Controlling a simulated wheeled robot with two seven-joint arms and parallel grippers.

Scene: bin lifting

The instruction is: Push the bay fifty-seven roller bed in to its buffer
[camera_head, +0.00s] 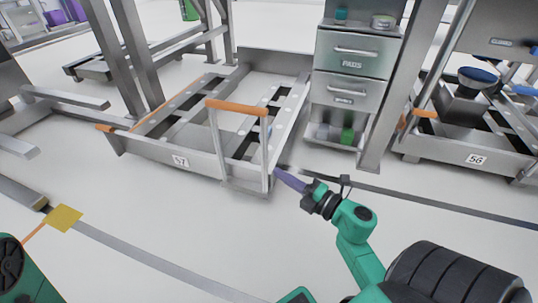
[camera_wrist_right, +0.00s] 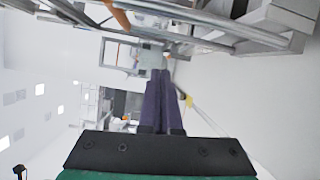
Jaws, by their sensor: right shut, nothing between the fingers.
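The bay 57 roller bed (camera_head: 146,151) is a low grey metal frame in the middle of the head view, with a white "57" label on its front rail. An upright handle (camera_head: 235,106) with an orange top bar stands at its front. My right gripper (camera_head: 279,173) has purple fingers and is close by the lower right foot of the handle; I cannot tell whether it touches. In the right wrist view its fingers (camera_wrist_right: 160,78) are together with nothing between them. My left gripper is not in view. The buffer is not clearly identifiable.
A grey drawer cabinet (camera_head: 351,56) stands right of the bed, beside a metal post. The bay 56 bed (camera_head: 450,149) is further right. A yellow floor marker (camera_head: 63,218) and a grey floor strip lie in front, with open floor around them.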

